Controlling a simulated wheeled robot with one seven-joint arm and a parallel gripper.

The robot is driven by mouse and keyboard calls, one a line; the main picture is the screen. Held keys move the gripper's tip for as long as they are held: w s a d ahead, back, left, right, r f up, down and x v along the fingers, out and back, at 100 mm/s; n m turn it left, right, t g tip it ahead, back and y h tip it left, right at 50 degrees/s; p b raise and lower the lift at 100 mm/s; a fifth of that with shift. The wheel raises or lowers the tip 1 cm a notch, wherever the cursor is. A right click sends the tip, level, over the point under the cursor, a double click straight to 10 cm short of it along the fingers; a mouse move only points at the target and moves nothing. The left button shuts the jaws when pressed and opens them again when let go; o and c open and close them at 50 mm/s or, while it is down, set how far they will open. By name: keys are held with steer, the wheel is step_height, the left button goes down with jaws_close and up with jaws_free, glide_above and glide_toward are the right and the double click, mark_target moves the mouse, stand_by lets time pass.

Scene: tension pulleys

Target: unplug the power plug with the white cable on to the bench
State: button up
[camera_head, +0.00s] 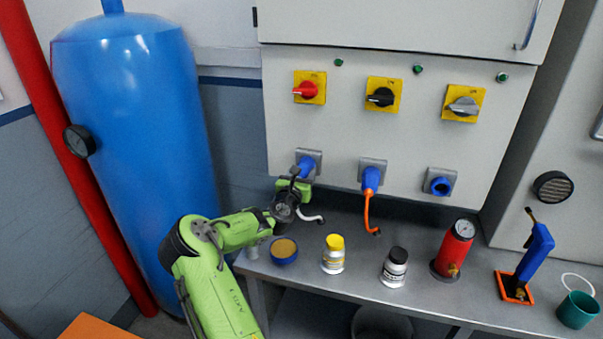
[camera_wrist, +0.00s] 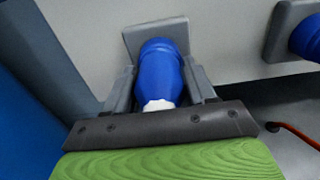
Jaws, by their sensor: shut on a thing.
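The blue power plug (camera_wrist: 160,72) sits at the left grey socket on the cabinet front, with a white end where its cable starts. My gripper (camera_wrist: 160,85) has a grey finger on each side of this plug and is shut on it. In the head view my gripper (camera_head: 295,180) is at the left socket (camera_head: 310,158) and partly hides the plug. The white cable (camera_head: 312,217) hangs below the gripper, with its end near the bench (camera_head: 350,225). From these views I cannot tell whether the plug is fully seated in the socket.
A blue plug with an orange cable (camera_head: 371,180) is in the middle socket; the right socket (camera_head: 440,183) has no cable. A blue tin (camera_head: 284,252), yellow-capped bottle (camera_head: 333,257), black-capped bottle (camera_head: 394,270) and red cylinder (camera_head: 455,250) stand on the bench. A blue tank (camera_head: 140,150) stands left.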

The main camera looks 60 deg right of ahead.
steer(key=c, duration=0.4)
steer(key=shift+o, duration=0.2)
steer(key=shift+a+f, duration=0.1)
steer(key=shift+s+a, duration=0.1)
steer(key=shift+a, duration=0.6)
steer(key=shift+s+a+b, duration=0.2)
steer(key=shift+a, duration=0.9)
steer(key=shift+s+a+b, duration=0.15)
steer(key=shift+s+a, duration=0.05)
steer(key=shift+a, duration=0.85)
